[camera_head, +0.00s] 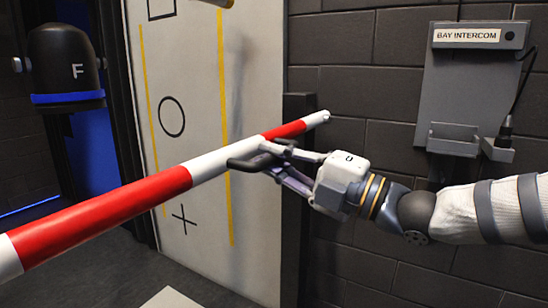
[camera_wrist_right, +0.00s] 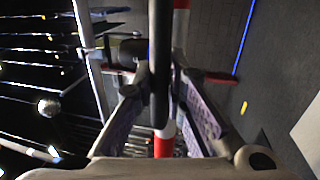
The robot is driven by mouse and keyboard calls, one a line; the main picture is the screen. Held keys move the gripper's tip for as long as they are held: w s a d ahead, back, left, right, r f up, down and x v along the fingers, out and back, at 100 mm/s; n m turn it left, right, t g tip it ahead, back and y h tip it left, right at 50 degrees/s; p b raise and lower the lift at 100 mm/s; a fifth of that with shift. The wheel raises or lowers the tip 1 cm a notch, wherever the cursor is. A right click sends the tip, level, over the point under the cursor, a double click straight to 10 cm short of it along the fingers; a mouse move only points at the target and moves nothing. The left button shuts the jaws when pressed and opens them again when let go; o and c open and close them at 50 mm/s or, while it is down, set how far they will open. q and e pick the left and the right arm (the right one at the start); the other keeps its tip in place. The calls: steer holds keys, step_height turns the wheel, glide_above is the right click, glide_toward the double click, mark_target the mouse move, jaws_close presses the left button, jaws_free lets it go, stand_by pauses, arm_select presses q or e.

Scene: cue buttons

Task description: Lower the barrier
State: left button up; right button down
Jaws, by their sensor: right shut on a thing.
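The barrier (camera_head: 130,200) is a long pole with red and white bands. In the head view it runs from the lower left up to its tip at the dark post, tilted in the picture. My left gripper is not in view.
A dark post (camera_head: 297,200) stands behind the barrier's tip. A grey intercom panel (camera_head: 470,85) is on the brick wall at right. A pale board (camera_head: 185,110) with a circle and a cross stands behind the barrier. A black domed unit marked F (camera_head: 66,65) is at left.

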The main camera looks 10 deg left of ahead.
steer(key=c, duration=1.6)
jaws_free()
steer(key=shift+w+f, duration=0.1)
steer(key=shift+f, duration=0.35)
steer(key=shift+r, duration=0.1)
steer(key=shift+d, duration=0.25)
steer(key=v, duration=1.1)
steer(key=shift+s+d, duration=0.2)
steer(key=shift+s, duration=0.1)
